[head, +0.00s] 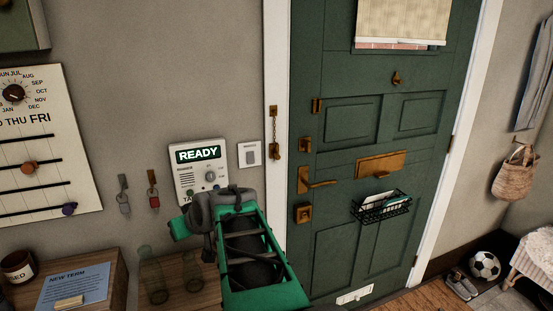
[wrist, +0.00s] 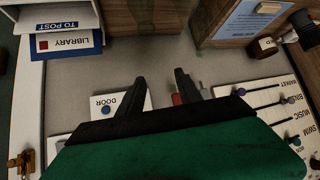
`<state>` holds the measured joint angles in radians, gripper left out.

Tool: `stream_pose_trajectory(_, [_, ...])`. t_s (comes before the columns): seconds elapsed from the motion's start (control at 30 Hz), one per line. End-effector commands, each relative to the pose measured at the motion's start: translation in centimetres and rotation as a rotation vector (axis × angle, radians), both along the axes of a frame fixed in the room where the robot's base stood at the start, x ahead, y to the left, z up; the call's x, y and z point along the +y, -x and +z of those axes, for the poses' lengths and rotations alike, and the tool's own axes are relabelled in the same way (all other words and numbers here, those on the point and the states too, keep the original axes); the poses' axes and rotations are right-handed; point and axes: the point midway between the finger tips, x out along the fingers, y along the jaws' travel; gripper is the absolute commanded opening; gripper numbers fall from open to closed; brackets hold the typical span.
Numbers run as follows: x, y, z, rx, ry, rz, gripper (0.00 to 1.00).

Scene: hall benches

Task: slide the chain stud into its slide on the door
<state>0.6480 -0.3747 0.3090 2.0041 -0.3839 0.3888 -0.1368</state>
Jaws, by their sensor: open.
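The brass door chain (head: 274,125) hangs from a small mount on the white door frame. Its stud end (head: 275,149) rests at a brass piece lower on the frame. A small brass plate on the green door (head: 340,230), level with the chain's top, looks like the slide (head: 317,105). My gripper (wrist: 160,90) is open and empty in the wrist view, its dark fingers apart over the wall. In the head view my arm is low and left of the chain, well away from it. Brass hardware on the frame (wrist: 22,163) shows at the wrist view's lower left.
The door carries a brass lever (head: 316,183), locks and a wire basket (head: 382,208). A READY panel (head: 199,170), a switch (head: 249,154) and hanging keys (head: 153,190) are on the wall beside my arm. Glass bottles (head: 152,275) stand on the wooden shelf below.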

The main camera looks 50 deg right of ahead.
Motion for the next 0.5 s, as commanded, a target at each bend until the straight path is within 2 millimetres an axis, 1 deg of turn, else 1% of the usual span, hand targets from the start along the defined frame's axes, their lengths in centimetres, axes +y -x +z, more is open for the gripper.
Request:
stream_pose_trajectory(0.03, [-6.4,-0.3,0.7,-0.086,0.02,-0.075,0.41])
stream_pose_trajectory(0.07, [-9.8,-0.2,1.7,-0.147,0.039,-0.108,0.41])
stream_pose_trajectory(0.1, [-14.2,0.4,3.0,-0.222,0.068,-0.154,0.41])
stream_pose_trajectory(0.17, [-20.0,2.1,4.8,-0.323,0.114,-0.214,0.41])
stream_pose_trajectory(0.2, [-23.2,3.6,5.8,-0.379,0.144,-0.248,0.41])
stream_pose_trajectory(0.23, [-25.2,4.7,6.5,-0.415,0.164,-0.272,0.41])
stream_pose_trajectory(0.3, [-28.5,6.9,7.8,-0.479,0.202,-0.312,0.41])
stream_pose_trajectory(0.33, [-29.4,7.6,8.1,-0.497,0.215,-0.323,0.41])
stream_pose_trajectory(0.4, [-30.7,8.3,8.7,-0.523,0.231,-0.336,0.41])
stream_pose_trajectory(0.47, [-31.3,8.0,9.0,-0.531,0.236,-0.337,0.41])
stream_pose_trajectory(0.5, [-31.6,7.5,9.0,-0.531,0.237,-0.337,0.41])
